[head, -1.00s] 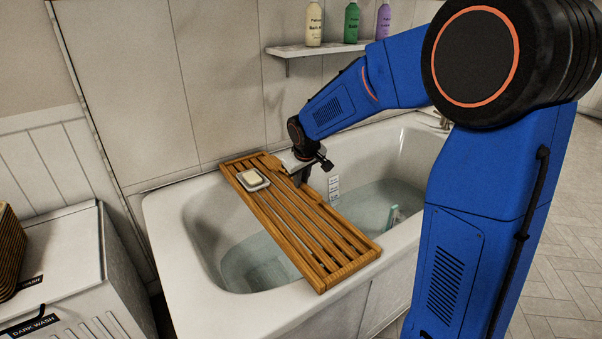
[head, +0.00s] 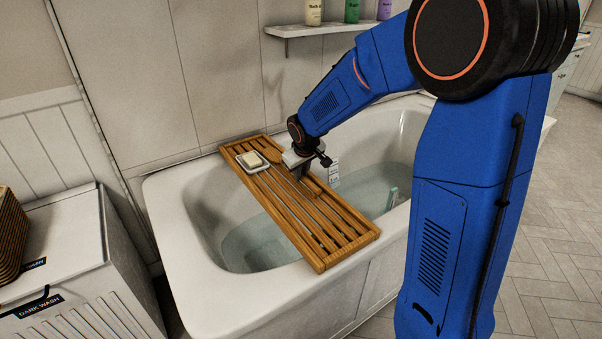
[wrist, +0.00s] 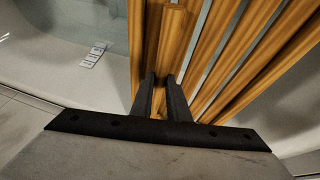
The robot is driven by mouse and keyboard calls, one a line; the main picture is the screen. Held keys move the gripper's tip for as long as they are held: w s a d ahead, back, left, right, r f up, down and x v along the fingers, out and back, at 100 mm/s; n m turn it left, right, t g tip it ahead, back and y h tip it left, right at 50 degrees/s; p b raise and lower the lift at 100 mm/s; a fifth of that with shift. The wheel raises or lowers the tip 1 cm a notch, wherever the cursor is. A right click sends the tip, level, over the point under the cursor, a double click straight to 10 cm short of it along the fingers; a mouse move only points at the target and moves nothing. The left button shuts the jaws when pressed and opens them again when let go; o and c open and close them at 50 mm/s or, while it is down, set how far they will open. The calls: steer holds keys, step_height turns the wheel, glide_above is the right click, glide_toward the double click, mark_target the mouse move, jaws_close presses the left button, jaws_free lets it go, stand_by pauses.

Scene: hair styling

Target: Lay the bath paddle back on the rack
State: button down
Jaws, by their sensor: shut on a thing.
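The bath paddle (head: 314,185) is a wooden piece much like the rack in colour. My gripper (head: 298,177) is shut on it, and in the wrist view the paddle (wrist: 170,28) runs up from between the fingertips (wrist: 161,84). The slatted wooden rack (head: 343,259) lies across the bathtub. The paddle is over the rack's far side, roughly in line with the slats (wrist: 235,48). I cannot tell whether it touches them. My wrist hides part of the paddle in the head view.
A dish (head: 258,168) with a soap bar (head: 250,158) sits on the rack, left of my gripper. The bathtub (head: 185,275) holds water. A wall shelf (head: 320,29) carries bottles above. A white hamper (head: 75,260) stands at the left.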

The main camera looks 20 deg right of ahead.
steer(key=c, duration=1.6)
jaws_free()
steer(key=shift+r, duration=0.1)
steer(key=v, duration=1.7)
steer(key=shift+s+r, duration=0.1)
steer(key=s+d+f+m, duration=0.1)
steer(key=s+d, duration=0.1)
steer(key=s, duration=0.8)
steer(key=s+d+f+m, duration=0.1)
steer(key=s+d+f, duration=0.1)
steer(key=s, duration=0.9)
steer(key=s+d+f+m, duration=0.1)
steer(key=s+d+m, duration=0.1)
steer(key=s, duration=0.9)
steer(key=shift+s+d+f+y, duration=0.15)
steer(key=shift+d+f+y, duration=0.2)
steer(key=shift+d, duration=0.1)
